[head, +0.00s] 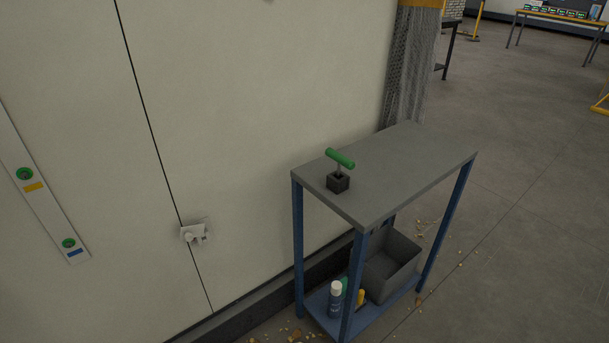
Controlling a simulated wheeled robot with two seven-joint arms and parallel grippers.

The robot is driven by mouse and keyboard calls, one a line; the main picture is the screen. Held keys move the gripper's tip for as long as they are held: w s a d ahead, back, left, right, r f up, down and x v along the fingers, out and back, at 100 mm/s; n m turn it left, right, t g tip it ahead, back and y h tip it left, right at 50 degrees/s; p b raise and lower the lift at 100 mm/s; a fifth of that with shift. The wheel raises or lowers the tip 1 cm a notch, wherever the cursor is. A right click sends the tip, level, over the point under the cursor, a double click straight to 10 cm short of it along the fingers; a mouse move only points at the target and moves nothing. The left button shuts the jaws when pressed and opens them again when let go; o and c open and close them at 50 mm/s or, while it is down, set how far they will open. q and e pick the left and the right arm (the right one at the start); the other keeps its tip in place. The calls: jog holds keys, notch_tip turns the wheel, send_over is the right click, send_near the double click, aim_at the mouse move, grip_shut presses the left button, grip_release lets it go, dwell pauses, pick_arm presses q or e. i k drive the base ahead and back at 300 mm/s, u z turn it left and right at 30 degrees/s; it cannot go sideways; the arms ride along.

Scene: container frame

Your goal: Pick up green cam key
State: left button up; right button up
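The green cam key (340,159) has a green bar handle on a short stem. It stands upright in a small dark block (338,183) near the front left corner of a grey table top (400,165). Neither of my grippers shows in the head view.
The table has blue legs and a lower shelf with a grey bin (391,267) and a spray can (335,299). A pale wall panel (250,120) with a white latch (194,233) stands to the left. A white strip with green round parts (40,185) is at far left. Open floor lies right.

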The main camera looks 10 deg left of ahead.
aim_at(341, 160)
jog(key=u, duration=0.5)
jog(key=k, duration=0.6)
jog(key=u, duration=0.4)
jog(key=i, duration=1.2)
jog(key=z, duration=0.75)
